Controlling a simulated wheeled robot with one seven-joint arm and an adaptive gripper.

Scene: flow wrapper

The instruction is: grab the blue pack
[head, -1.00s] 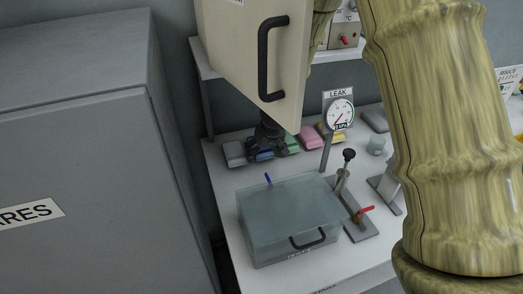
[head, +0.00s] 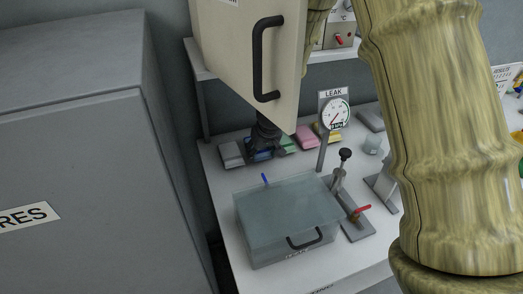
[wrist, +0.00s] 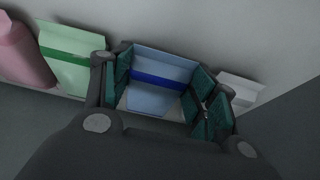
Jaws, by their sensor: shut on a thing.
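The blue pack (wrist: 158,82) lies between the two fingers of my gripper (wrist: 160,92) in the wrist view, with a darker blue band across it. The green-padded fingers sit on either side of it, and my gripper is shut on it. In the head view the blue pack (head: 262,155) shows only in part under my dark gripper (head: 262,146), at the back of the white bench. I cannot tell whether the pack is clear of the bench.
A green pack (wrist: 70,58) and a pink pack (wrist: 22,55) lie left of the blue one in the wrist view, a white pack (wrist: 240,88) right. In the head view a clear tank (head: 290,225) stands in front, and a LEAK gauge (head: 334,113) stands to the right.

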